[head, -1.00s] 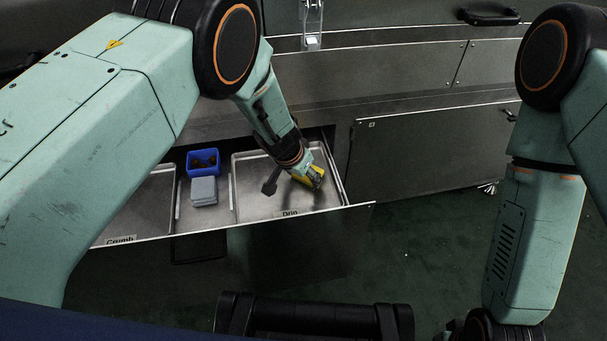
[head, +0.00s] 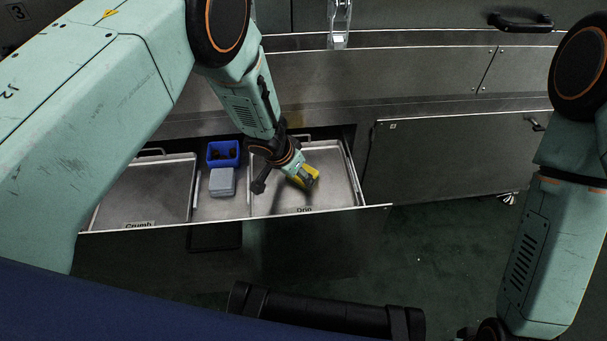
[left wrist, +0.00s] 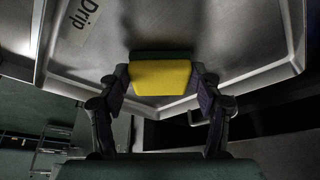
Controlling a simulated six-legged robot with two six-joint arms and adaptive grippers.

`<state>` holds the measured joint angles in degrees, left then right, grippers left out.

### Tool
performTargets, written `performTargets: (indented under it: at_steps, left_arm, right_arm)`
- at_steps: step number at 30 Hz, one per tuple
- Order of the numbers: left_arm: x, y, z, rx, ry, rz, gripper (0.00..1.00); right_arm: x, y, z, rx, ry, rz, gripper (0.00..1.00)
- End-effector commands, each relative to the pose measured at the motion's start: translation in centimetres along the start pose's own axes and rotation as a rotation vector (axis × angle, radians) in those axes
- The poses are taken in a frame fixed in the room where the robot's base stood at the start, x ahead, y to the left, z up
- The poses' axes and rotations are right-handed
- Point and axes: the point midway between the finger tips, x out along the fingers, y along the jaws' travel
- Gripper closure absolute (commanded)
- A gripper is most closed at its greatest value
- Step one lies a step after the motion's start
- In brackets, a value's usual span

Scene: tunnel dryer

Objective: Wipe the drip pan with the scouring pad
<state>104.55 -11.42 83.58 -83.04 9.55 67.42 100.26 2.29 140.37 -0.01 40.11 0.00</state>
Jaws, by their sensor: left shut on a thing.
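The drip pan (head: 333,164) is a shallow metal tray labelled "Drip" at the right of the open drawer. Its bare surface and label (left wrist: 83,18) also show in the left wrist view. My left gripper (head: 304,178) is over the pan, shut on the yellow and green scouring pad (head: 313,173). In the left wrist view the pad (left wrist: 160,77) sits between both fingers, over the pan near one rim. I cannot tell whether it touches the pan's surface. My right arm shows at the right, but its gripper is out of view.
The crumb pan (head: 150,190) lies at the left of the drawer. Between the pans are a blue bin (head: 223,153) with dark things inside and a grey block (head: 222,182). The drawer's front edge (head: 240,217) runs across below them. A closed panel (head: 450,155) is at the right.

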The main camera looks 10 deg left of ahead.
Motion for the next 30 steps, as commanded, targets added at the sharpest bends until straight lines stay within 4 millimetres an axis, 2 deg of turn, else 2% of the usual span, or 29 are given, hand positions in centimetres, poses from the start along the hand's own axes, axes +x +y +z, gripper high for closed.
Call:
performTargets:
  at_steps: [1,30]
  left_arm:
    - [0.2,-0.1,0.8,-0.004,-0.013,-0.002,0.6]
    - [-1.8,-4.0,4.0,-0.006,-0.008,-0.002,0.6]
  right_arm:
    - [0.1,0.0,0.0,0.0,0.0,0.0,1.0]
    - [1.4,0.0,0.0,0.0,0.0,0.0,1.0]
